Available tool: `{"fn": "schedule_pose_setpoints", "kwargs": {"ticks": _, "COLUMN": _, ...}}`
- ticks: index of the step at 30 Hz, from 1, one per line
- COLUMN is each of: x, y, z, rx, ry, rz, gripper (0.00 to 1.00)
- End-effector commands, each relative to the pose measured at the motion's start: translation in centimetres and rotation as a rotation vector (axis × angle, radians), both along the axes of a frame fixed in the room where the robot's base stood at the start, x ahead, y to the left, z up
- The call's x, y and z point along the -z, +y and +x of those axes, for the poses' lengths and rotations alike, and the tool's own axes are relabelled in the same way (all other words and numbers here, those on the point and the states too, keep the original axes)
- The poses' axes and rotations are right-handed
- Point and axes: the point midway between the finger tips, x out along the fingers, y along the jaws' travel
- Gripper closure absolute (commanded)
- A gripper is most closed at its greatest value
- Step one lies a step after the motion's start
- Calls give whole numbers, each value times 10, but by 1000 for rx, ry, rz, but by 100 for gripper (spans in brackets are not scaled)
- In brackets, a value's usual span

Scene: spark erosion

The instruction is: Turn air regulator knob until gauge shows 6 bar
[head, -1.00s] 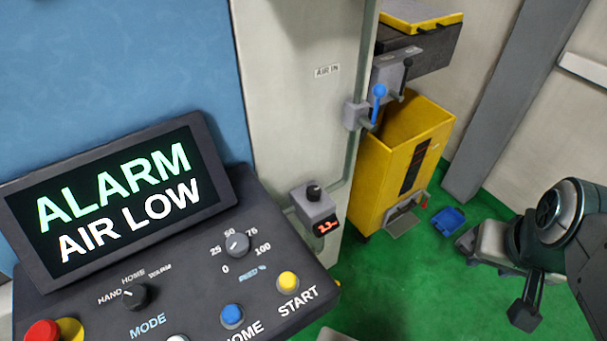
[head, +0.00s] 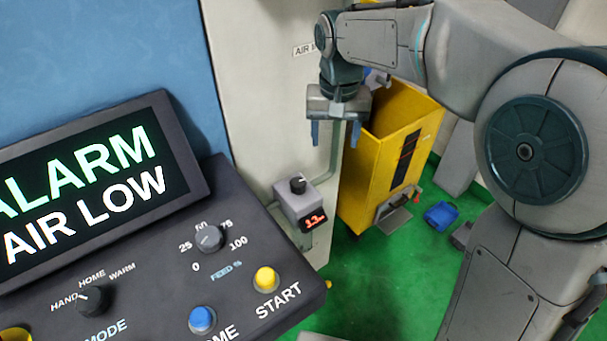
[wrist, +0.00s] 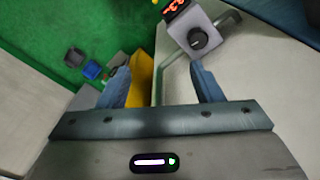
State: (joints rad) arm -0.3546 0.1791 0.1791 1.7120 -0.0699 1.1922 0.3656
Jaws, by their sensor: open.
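The air regulator is a grey box (head: 300,202) on the machine's side wall, with a black knob (head: 298,184) on top. Its red digital gauge (head: 313,220) seems to read about 3.3, though the digits are small. The wrist view shows the knob (wrist: 198,38) beyond the right finger, with the gauge (wrist: 174,6) partly cut off at the top edge. My gripper (head: 335,134) points down with blue fingers apart and empty, above and slightly right of the knob in the head view. It also shows in the wrist view (wrist: 158,84). It does not touch the knob.
The control panel (head: 130,250) stands at the left; its screen (head: 85,185) shows "ALARM AIR LOW". A yellow bin (head: 375,165) stands behind and right of the regulator. A thin pipe runs beside the regulator. A blue tray (head: 441,214) lies on the green floor.

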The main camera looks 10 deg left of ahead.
Motion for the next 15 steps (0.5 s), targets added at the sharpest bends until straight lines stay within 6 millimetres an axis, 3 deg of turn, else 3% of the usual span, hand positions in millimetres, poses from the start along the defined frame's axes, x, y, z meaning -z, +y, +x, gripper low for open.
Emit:
{"fn": "schedule_pose_setpoints", "kwargs": {"ticks": 1, "x": 14, "y": 21, "z": 6, "rx": -15, "ry": 18, "rz": 0, "gripper": 41}}
{"fn": "schedule_pose_setpoints", "kwargs": {"ticks": 6, "x": 33, "y": 65, "z": 16, "rx": -32, "ry": 55, "rz": -3, "gripper": 41}}
{"fn": "schedule_pose_setpoints", "kwargs": {"ticks": 10, "x": 41, "y": 80, "z": 18, "rx": -36, "ry": 69, "rz": -4, "gripper": 41}}
{"fn": "schedule_pose_setpoints", "kwargs": {"ticks": 15, "x": 54, "y": 83, "z": 19, "rx": -35, "ry": 72, "rz": -5, "gripper": 41}}
